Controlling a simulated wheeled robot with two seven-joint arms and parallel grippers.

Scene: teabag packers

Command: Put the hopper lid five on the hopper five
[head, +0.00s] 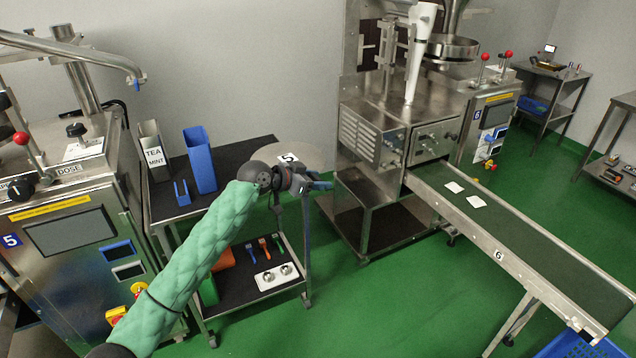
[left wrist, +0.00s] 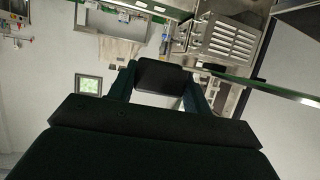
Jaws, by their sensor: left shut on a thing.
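The hopper lid five is a round pale-grey disc (head: 314,156) with a white "5" label, seen in the head view just behind my left gripper (head: 308,182). The gripper is shut on the lid's handle and holds the lid in the air above and beside the black cart. In the left wrist view a dark block, likely the handle (left wrist: 163,74), sits between the two fingers. The machine marked 5 (head: 62,232) stands at the left edge of the head view. I cannot make out hopper five itself in either view. My right gripper is not in view.
A steel packing machine (head: 372,140) with a conveyor (head: 510,225) marked 6 stands to the right. Green floor is open between cart and conveyor.

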